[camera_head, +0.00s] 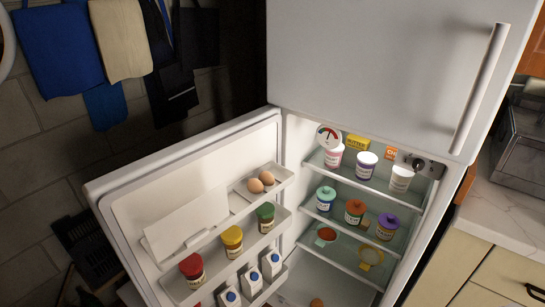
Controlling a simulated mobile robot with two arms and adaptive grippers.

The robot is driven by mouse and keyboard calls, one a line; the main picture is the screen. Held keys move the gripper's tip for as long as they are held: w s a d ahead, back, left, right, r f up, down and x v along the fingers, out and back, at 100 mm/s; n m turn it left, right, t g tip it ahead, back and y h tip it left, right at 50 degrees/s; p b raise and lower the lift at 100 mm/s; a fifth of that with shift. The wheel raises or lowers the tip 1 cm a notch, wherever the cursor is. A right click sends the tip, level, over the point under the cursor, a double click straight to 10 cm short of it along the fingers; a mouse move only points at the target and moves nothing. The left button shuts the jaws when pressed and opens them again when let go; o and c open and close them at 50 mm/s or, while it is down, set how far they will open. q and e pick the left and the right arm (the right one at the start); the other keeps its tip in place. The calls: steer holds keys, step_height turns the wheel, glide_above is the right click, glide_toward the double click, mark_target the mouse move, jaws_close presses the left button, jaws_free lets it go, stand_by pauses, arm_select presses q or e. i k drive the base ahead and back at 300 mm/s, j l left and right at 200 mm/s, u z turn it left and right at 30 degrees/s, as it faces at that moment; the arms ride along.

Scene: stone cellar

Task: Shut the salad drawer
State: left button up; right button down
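The fridge (376,80) stands open at its lower compartment, with its door (165,165) swung out to the left. The salad drawer cannot be clearly made out. At the bottom of the compartment a pale surface (330,288) shows, with a small brownish round item (317,302) at the picture's lower edge. Whether that is the drawer, and how far it is out, I cannot tell. Neither of my grippers is in view.
Glass shelves (345,220) hold several lidded tubs and jars. The door racks hold eggs (261,182), jars (232,240) and milk cartons (252,280). A marble counter (505,205) stands at the right. Cloths and aprons (55,50) hang on the left wall.

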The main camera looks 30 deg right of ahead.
mark_target(311, 277)
steer(key=z, duration=1.25)
